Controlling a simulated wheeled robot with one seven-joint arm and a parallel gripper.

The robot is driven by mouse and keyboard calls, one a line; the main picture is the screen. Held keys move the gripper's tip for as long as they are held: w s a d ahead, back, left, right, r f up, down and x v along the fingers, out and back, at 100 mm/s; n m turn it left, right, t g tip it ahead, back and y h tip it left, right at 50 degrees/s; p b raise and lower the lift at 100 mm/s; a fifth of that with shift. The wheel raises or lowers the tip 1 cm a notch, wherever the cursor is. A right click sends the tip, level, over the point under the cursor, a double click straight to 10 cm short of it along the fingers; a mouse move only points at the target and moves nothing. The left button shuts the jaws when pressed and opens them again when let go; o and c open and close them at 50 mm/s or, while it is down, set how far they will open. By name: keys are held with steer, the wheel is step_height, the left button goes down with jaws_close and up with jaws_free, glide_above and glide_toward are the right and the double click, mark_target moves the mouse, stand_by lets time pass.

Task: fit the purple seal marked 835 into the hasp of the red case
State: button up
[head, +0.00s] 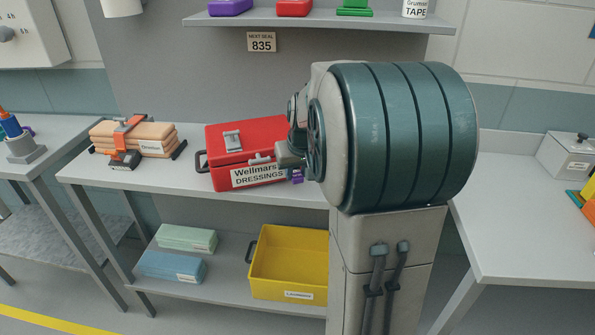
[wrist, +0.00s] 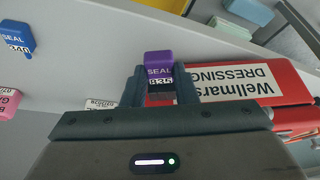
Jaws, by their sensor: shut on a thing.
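The red case (head: 222,172), labelled Wellmars DRESSINGS, stands closed on the bench in the head view. A small grey metal fitting, which looks like the hasp (head: 261,159), sits at its front upper edge. My gripper (wrist: 160,88) is shut on the purple seal (wrist: 159,64), whose label reads SEAL 835. In the head view the seal (head: 297,177) shows below my wrist, at the right front of the case, right of the hasp. The wrist view shows the case (wrist: 285,85) upside down, beside the seal. My arm hides the case's right end. I cannot tell whether seal and case touch.
A blue seal marked 340 (wrist: 15,38) and a pink seal (wrist: 8,103) lie left in the wrist view. A sign (head: 261,43) reads NEXT SEAL 835. A strapped tan bundle (head: 140,140) is left of the case. A yellow crate (head: 262,284) is on the lower shelf.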

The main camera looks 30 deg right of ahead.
steer(key=o, duration=1)
steer(key=v, duration=1.4)
steer(key=s+a+f+n+p, duration=0.1)
steer(key=s+a+f+p, duration=0.1)
steer(key=s+a+f, duration=0.2)
steer(key=s+a+f+g+p, duration=0.1)
steer(key=s+a+f+p, duration=0.1)
steer(key=s+a+f, duration=0.3)
steer(key=s+a, duration=0.4)
steer(key=s, duration=0.3)
steer(key=shift+s+a+n+g+y, duration=0.25)
steer(key=shift+a+n+g+y, duration=0.05)
steer(key=shift+n+y, duration=0.1)
